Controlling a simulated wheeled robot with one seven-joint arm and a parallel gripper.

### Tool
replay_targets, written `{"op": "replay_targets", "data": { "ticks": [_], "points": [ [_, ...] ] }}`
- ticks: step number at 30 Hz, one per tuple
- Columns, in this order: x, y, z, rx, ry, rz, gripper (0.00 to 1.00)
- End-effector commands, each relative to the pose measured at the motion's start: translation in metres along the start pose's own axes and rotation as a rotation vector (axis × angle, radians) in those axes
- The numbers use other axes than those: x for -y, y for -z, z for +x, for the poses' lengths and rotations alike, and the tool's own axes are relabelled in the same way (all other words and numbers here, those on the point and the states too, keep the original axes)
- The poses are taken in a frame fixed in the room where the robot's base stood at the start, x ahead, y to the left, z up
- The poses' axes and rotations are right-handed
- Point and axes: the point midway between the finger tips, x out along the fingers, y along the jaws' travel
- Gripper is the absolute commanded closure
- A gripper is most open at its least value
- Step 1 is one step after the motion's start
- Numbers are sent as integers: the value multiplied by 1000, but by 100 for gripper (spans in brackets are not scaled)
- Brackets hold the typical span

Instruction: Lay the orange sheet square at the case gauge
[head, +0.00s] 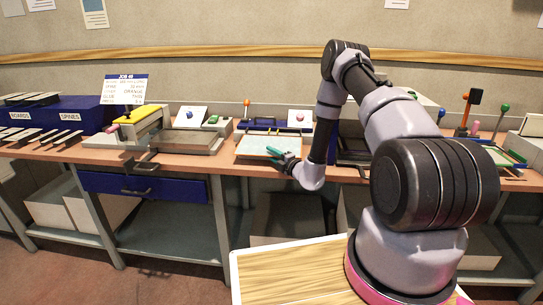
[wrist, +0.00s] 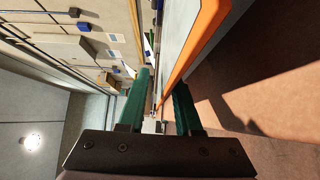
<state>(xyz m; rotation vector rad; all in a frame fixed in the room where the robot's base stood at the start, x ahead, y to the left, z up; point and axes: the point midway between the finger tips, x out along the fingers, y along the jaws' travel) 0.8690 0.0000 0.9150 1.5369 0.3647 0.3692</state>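In the wrist view the two green fingers of my gripper (wrist: 160,100) stand apart. A bright orange band (wrist: 205,35) along a pale surface (wrist: 178,25) runs down towards the gap between them. I cannot tell whether this band is the orange sheet or an edge of something else. No contact with the fingers is clear. I cannot single out the case gauge for certain.
Coloured-knob levers (head: 468,105) stand at the right.

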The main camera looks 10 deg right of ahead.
Motion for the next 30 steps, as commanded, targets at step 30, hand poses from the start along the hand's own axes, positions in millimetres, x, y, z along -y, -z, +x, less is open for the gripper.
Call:
{"op": "replay_targets", "data": {
  "ticks": [30],
  "points": [
    [-53,20,-102,-146,-61,-131,67]
  ]
}}
